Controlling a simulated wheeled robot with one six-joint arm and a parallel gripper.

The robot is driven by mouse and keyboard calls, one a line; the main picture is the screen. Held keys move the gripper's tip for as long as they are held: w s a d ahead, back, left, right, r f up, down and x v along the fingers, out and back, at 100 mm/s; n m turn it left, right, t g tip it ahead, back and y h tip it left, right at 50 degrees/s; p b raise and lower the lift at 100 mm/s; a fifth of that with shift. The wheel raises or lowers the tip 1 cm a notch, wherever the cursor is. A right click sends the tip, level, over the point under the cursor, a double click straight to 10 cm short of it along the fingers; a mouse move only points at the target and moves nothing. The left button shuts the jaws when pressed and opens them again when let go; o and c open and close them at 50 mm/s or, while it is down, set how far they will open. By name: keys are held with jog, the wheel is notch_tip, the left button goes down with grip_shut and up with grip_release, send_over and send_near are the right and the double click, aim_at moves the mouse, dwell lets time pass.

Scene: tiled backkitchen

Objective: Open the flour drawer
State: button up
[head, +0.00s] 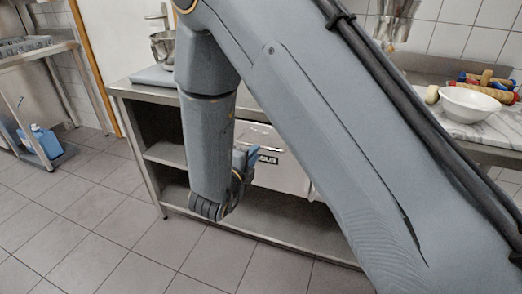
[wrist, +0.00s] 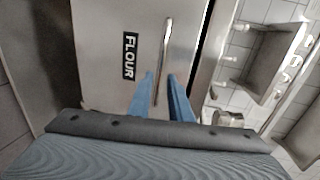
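The flour drawer (head: 285,176) has a plain metal front under the worktop, with a black FLOUR label, and looks shut. In the wrist view the drawer front (wrist: 105,45) fills the left and middle, with the label (wrist: 129,56) beside a slim metal bar handle (wrist: 166,45). My gripper (wrist: 161,78) has two blue fingers, held apart on either side of the handle's near end in the picture. I cannot tell whether they touch it.
Open shelves (head: 165,155) lie left of the drawer, and a low shelf (head: 270,215) runs below it. A white bowl (head: 468,104) and rolling pins (head: 490,85) are on the marble top at right. A metal bowl (head: 163,47) stands at the back left. Tiled floor (head: 100,215) is clear.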

aim_at(275, 140)
jog(key=x, duration=0.6)
jog(key=shift+w+d+f, duration=0.1)
jog(key=shift+w+d, duration=0.1)
jog(key=shift+w, duration=0.15)
jog(key=shift+c, duration=0.4)
grip_shut()
